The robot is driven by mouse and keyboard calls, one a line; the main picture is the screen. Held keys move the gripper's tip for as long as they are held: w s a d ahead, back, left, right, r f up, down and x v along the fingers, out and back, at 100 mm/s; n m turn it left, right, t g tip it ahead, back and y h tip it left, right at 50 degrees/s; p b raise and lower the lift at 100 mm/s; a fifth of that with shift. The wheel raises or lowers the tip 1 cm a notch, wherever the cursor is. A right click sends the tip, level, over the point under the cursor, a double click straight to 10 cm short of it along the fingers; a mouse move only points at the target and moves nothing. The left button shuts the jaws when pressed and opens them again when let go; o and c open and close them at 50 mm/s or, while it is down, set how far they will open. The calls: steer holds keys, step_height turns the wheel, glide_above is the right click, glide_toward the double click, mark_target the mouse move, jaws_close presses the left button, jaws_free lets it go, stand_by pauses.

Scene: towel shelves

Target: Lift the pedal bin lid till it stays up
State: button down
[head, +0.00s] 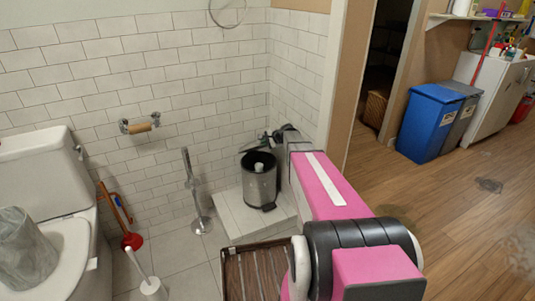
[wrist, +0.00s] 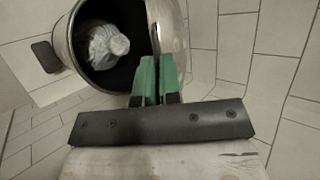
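The pedal bin (head: 260,188) is a small silver bin on the white tiled step, and its dark mouth is uncovered. In the wrist view, the bin (wrist: 64,48) shows a black inside with a crumpled white thing (wrist: 107,43) in it. The shiny lid (wrist: 174,30) stands raised at the right of the mouth. My gripper (wrist: 157,62) has green fingers close together at the lid's edge, which runs into the narrow gap between them. The fingertips partly hide this edge. In the head view, my gripper (head: 268,139) is just above the bin, by the wall.
A metal stand (head: 196,200) is left of the bin, and a toilet (head: 62,245) is farther left. A brown slatted crate (head: 255,272) is in front of the step. Tiled walls close in behind the bin. Blue and grey bins (head: 428,122) stand far right, beyond open wooden floor.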

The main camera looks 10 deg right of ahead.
steer(key=shift+w+a+r+m+g+h, duration=0.3)
steer(key=shift+w+a+r+g, duration=0.85)
steer(key=shift+w, duration=1.95)
steer(key=shift+w+a+r+m+g+h, duration=0.15)
steer(key=shift+w+a+r+g+h, duration=0.55)
steer(key=shift+w+r, duration=1.65)
steer(key=shift+w+a+r+m+g+h, duration=0.2)
steer(key=shift+w+a+r+g, duration=0.7)
steer(key=shift+w, duration=3)
steer(key=shift+d+f+g, duration=0.2)
steer(key=shift+f+g, duration=0.05)
steer(key=shift+f, duration=0.2)
steer(key=c, duration=1.3)
jaws_free()
steer(key=v, duration=1.1)
steer(key=shift+f, duration=0.2)
